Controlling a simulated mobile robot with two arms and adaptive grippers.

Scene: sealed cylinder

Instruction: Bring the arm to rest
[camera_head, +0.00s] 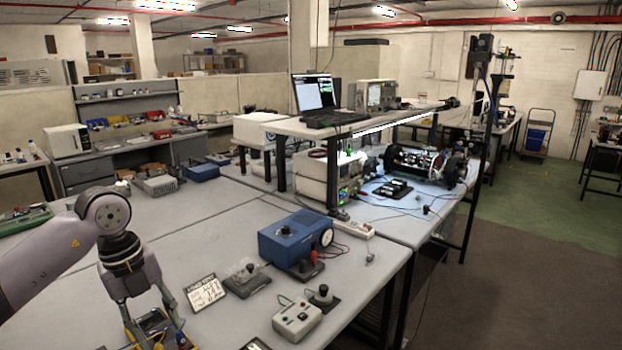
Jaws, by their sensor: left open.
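My left arm comes in from the left edge. Its gripper (158,336) points down over the near left part of the light grey workbench (215,232). The gripper is open, with its two fingers apart. A small dark device with yellow edges (152,322) shows between and behind the fingers. I cannot tell whether the fingers touch it or the bench. The fingertips are close to the bottom edge of the picture. My right gripper is not in view. I cannot make out a sealed cylinder.
Right of the gripper are a handwritten card (205,292), a small grey device (246,278), a blue box (295,238) and a white switch box (297,319). A raised shelf with a laptop (315,95) stands behind. The bench's left middle is mostly clear.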

